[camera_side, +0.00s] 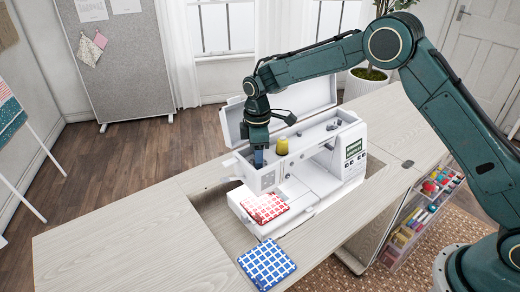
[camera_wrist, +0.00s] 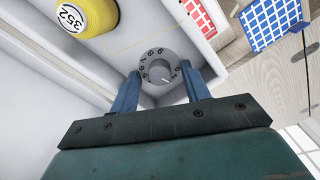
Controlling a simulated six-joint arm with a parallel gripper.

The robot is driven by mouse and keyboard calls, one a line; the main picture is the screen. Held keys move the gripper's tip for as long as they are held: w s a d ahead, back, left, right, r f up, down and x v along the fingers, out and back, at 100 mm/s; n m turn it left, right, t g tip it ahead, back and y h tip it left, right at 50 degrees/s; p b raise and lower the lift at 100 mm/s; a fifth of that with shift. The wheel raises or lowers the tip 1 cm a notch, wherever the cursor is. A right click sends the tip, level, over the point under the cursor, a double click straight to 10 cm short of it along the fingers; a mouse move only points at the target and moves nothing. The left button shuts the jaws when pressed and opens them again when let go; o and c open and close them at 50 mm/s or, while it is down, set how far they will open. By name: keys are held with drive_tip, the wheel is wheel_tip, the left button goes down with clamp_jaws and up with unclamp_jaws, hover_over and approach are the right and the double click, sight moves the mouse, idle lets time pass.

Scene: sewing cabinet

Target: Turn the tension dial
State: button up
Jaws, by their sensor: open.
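The tension dial (camera_wrist: 159,70) is a round grey-white knob with black numbers, set in the top of the white sewing machine (camera_side: 325,168). In the wrist view it lies between the tips of my gripper's two blue fingers (camera_wrist: 160,88). The fingers are apart, one on each side of the dial; I cannot tell whether either touches it. In the side view my gripper (camera_side: 259,158) points down at the machine's left end, and the dial is hidden there.
A yellow thread spool (camera_wrist: 87,15) stands on the machine close to the dial. The raised white lid (camera_side: 300,98) is behind my gripper. A red checked cloth (camera_side: 264,207) lies on the machine bed and a blue checked cloth (camera_side: 267,264) on the cabinet top (camera_side: 120,245).

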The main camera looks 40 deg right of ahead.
drive_tip(key=shift+f, duration=0.1)
drive_tip(key=c, duration=1)
drive_tip(key=shift+m, duration=0.4)
drive_tip(key=m, duration=1.1)
drive_tip(key=o, duration=1)
